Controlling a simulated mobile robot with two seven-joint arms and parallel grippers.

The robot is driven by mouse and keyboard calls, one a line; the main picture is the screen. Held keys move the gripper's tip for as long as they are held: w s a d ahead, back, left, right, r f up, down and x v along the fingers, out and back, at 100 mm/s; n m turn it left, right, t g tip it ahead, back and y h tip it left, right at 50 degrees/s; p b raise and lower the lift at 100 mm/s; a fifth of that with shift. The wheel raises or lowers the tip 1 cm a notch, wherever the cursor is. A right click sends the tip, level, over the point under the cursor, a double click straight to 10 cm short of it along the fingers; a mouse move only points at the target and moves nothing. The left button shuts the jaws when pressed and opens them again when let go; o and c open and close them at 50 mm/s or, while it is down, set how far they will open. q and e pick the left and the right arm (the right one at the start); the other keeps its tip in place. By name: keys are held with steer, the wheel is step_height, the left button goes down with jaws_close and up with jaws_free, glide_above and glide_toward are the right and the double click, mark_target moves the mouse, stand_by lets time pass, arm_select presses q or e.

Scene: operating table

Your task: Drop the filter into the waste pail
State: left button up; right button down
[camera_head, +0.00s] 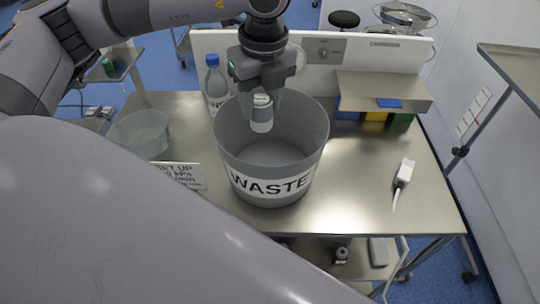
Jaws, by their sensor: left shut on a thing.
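The grey waste pail (272,185) stands upright on the metal table, with a white "WASTE" label on its front. My left gripper (262,100) points down over the back part of the pail's opening. It is shut on the filter (262,119), a small white and grey cylinder that hangs upright between the fingers. The filter's lower end shows against the pail's inner wall; I cannot tell exactly how deep it is. The pail's visible floor looks empty. My right gripper is not in view.
A blue-capped bottle (214,85) stands just behind the pail's left side. A clear round bowl (143,133) and a printed sign (183,176) are to the left. A white handheld device (403,174) lies at right. A shelf (384,90) stands behind. The table's front right is clear.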

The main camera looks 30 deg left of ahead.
arm_select(q)
steer(key=shift+f, duration=0.6)
steer(key=o, duration=1.1)
steer(key=shift+s+d+r+b, duration=0.1)
steer(key=shift+d+r+b, duration=0.1)
steer(key=shift+r, duration=1)
steer(key=shift+s+d+r+b, duration=0.1)
steer(key=shift+r+b, duration=0.1)
steer(key=shift+r, duration=1)
steer(key=shift+d+r+b, duration=0.1)
steer(key=shift+r+b, duration=0.1)
steer(key=shift+r, duration=1)
steer(key=shift+f, duration=0.1)
